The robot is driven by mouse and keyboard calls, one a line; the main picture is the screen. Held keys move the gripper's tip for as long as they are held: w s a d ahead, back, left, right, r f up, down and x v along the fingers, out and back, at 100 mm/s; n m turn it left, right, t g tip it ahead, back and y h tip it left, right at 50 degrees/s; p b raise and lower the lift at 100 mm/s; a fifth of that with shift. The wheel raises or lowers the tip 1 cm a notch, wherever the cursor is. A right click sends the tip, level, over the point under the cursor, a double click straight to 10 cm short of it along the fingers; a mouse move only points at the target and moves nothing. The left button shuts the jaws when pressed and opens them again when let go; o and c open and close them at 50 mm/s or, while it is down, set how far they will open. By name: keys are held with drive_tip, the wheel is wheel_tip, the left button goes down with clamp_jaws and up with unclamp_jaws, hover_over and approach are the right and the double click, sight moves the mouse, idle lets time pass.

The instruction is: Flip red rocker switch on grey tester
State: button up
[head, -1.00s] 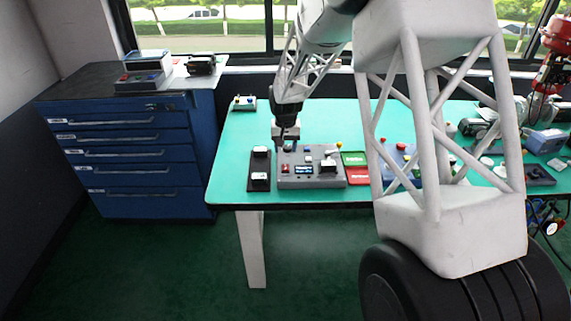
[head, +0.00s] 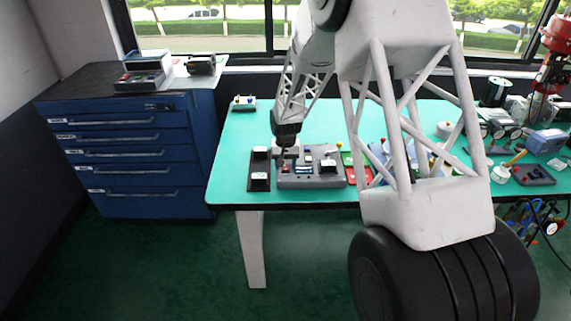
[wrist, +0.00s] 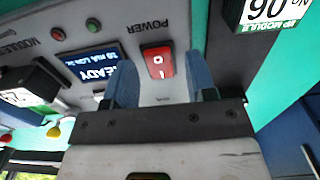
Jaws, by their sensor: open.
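The grey tester (head: 325,181) lies near the front edge of the green table, partly hidden by my arm. In the wrist view its panel (wrist: 180,22) appears upside down. The red rocker switch (wrist: 158,63) sits on this panel under the word POWER; which way it is tipped is unclear. My gripper (wrist: 160,68) is open, its two blue-grey fingers on either side of the switch in that view, with nothing held. The gap between fingertips and panel is hard to judge. In the head view my gripper (head: 284,155) points down over the tester's left part.
A lit display (wrist: 88,62) reading READY and red and green round buttons are beside the switch. A black holder (head: 259,172) with white-labelled modules stands close left of the tester. Red and green trays (head: 362,176) lie to its right. The table's back left is mostly clear.

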sight(286, 170)
drive_tip(key=shift+c, duration=0.5)
drive_tip(key=c, duration=0.8)
drive_tip(key=shift+s+t, duration=0.2)
drive_tip(key=shift+t, duration=0.7)
drive_tip(key=o, duration=0.9)
drive_tip(key=shift+s+r, duration=0.2)
drive_tip(key=shift+r, duration=1.1)
drive_tip(key=shift+s+r, duration=0.2)
drive_tip(key=shift+r, duration=1.05)
drive_tip(key=shift+s+r, duration=0.2)
drive_tip(key=shift+r, duration=1.1)
